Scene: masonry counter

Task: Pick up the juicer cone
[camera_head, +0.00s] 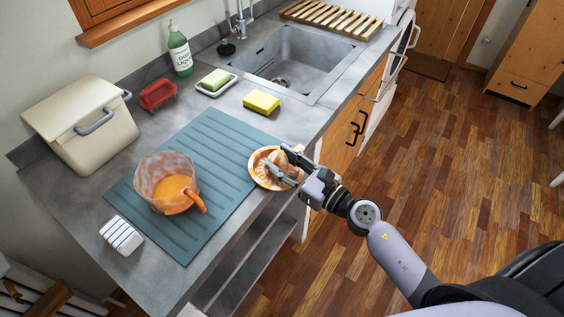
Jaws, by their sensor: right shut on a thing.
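The juicer cone (269,168) is an orange, dish-like piece with a pale, ribbed middle. It sits at the right edge of the blue-green ribbed mat (213,137), close to the counter's front edge. My right gripper (284,160) reaches in from the right and is shut on the cone; its fingers cover part of it. The juicer's jug (168,183), clear with an orange base and handle, stands apart to the left on the mat. My left gripper is not in view.
A white striped block (121,235) lies at the mat's near left corner. A cream bin (83,124), red holder (157,94), green soap bottle (180,52), green sponge (215,79) and yellow sponge (261,102) stand behind. The sink (293,59) is further back.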

